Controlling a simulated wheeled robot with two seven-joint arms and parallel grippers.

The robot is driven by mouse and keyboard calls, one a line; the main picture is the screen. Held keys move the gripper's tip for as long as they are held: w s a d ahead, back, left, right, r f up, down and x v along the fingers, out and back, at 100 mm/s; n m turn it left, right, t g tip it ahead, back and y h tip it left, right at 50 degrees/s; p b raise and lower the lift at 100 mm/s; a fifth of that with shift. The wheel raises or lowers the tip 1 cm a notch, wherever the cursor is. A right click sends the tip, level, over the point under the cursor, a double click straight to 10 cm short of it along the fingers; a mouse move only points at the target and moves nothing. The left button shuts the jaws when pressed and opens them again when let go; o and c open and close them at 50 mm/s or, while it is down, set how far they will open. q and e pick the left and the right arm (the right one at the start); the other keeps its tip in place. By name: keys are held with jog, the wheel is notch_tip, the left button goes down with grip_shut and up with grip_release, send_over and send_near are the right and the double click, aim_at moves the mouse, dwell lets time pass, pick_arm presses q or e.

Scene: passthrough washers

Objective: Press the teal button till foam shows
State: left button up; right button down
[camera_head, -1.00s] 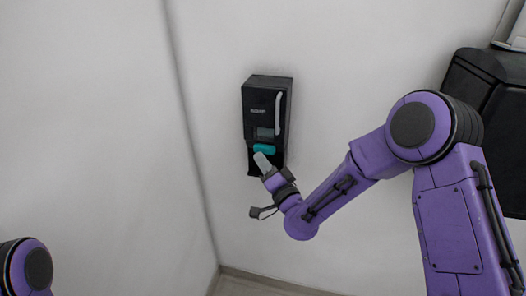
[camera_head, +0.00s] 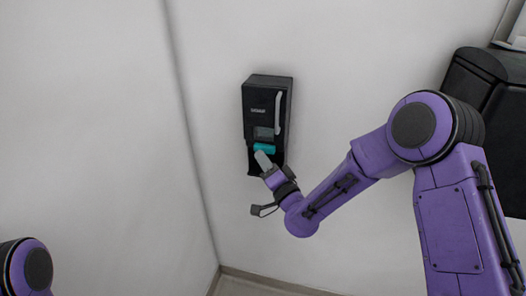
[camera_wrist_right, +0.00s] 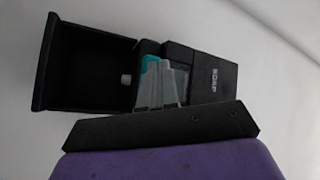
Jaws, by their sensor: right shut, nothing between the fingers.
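A black soap dispenser (camera_head: 258,106) is fixed to the wall in the head view, with a teal button (camera_head: 264,148) low on its front. It also shows in the right wrist view (camera_wrist_right: 212,62), where its lower tray part (camera_wrist_right: 82,66) and a small pale nozzle (camera_wrist_right: 126,79) are visible. My right gripper (camera_head: 261,156) is shut and empty, its fingertips at the lower edge of the teal button. In the right wrist view the fingers (camera_wrist_right: 158,72) cover most of the teal button (camera_wrist_right: 151,62). Whether they touch it is hard to tell. No foam is visible. My left gripper is out of view.
A larger black box (camera_head: 480,85) is on the wall at the right, behind my right arm. A wall corner runs down left of the dispenser. The wall left of it is bare.

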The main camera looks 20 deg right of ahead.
jog(key=shift+w+d, duration=0.5)
jog(key=shift+w, duration=0.25)
dwell(1.1)
jog(key=shift+s+a, duration=0.1)
jog(key=shift+s+a+b, duration=0.3)
jog(key=shift+s+a, duration=0.3)
jog(key=shift+s, duration=0.3)
jog(key=s+a, duration=0.1)
jog(key=s, duration=0.1)
jog(key=s+a+b, duration=0.1)
jog(key=s, duration=0.1)
jog(key=shift+a, duration=0.4)
dwell(0.7)
